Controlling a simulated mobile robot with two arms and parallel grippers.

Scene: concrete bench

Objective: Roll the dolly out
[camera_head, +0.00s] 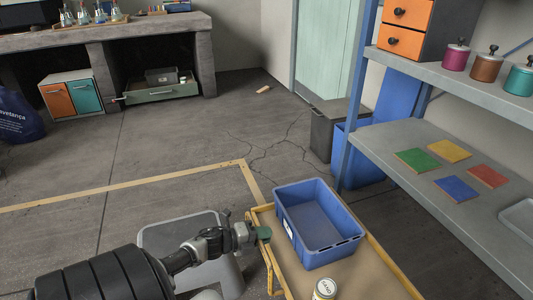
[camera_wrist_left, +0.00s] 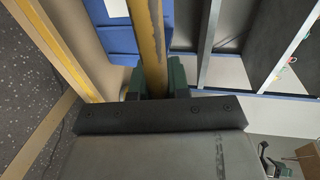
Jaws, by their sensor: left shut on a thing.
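The dolly (camera_head: 358,276) is a low cart with a tan deck and yellow rails, at the bottom centre-right of the head view. My left gripper (camera_head: 262,232) is at its left side, shut on a yellow rail. In the left wrist view the worn yellow rail (camera_wrist_left: 150,40) runs between the green fingers of my left gripper (camera_wrist_left: 156,82). A blue bin (camera_head: 318,222) stands on the deck and looks empty. A can with a pale label (camera_head: 325,289) stands in front of it, partly cut off. My right gripper is not in view.
A shelf unit (camera_head: 435,165) with coloured tiles stands close on the right. A grey bin (camera_head: 335,130) and a blue bin (camera_head: 360,160) stand beyond the dolly. A tan tape line (camera_head: 120,185) marks the floor. Open floor lies left and ahead, before the concrete bench (camera_head: 150,32).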

